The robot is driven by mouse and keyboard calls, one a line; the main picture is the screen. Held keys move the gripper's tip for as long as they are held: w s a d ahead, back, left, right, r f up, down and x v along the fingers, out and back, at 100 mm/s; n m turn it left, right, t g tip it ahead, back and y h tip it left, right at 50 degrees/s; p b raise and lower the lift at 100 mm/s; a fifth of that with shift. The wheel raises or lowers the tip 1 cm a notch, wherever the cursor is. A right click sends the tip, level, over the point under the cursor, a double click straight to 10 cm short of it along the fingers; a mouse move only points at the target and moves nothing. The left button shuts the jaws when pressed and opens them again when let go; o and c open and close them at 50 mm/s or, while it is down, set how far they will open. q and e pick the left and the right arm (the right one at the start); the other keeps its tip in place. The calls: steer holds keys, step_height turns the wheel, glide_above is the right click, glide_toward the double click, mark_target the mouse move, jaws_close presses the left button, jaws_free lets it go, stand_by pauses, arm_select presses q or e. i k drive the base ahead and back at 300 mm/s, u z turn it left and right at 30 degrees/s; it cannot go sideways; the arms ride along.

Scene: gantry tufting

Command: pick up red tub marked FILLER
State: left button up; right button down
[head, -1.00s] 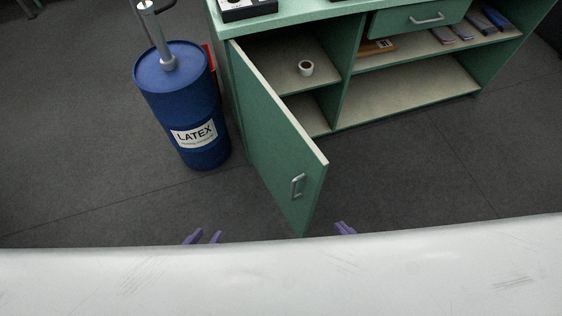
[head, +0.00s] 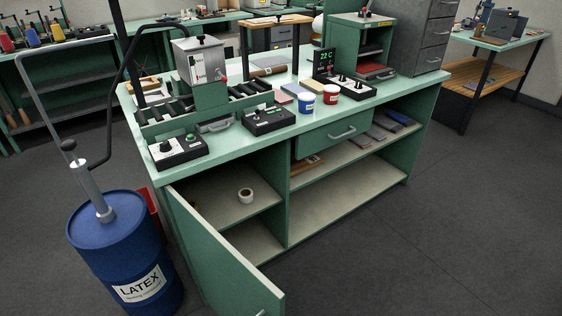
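A small red tub (head: 331,94) with a pale label stands upright on the green workbench top (head: 372,101). Its lettering is too small to read. A blue tub (head: 305,103) with a white label stands close to its left. Neither of my grippers shows in the head view now.
The cabinet door (head: 222,262) hangs open at the bench's front left. A blue LATEX drum (head: 125,255) with a pump stands left of it. A control box (head: 268,119) and a switch panel (head: 350,88) flank the tubs. The floor at right is clear.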

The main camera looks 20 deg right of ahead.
mark_target(331, 92)
steer(key=z, duration=2.15)
steer(key=i, duration=2.15)
steer(key=u, duration=1.85)
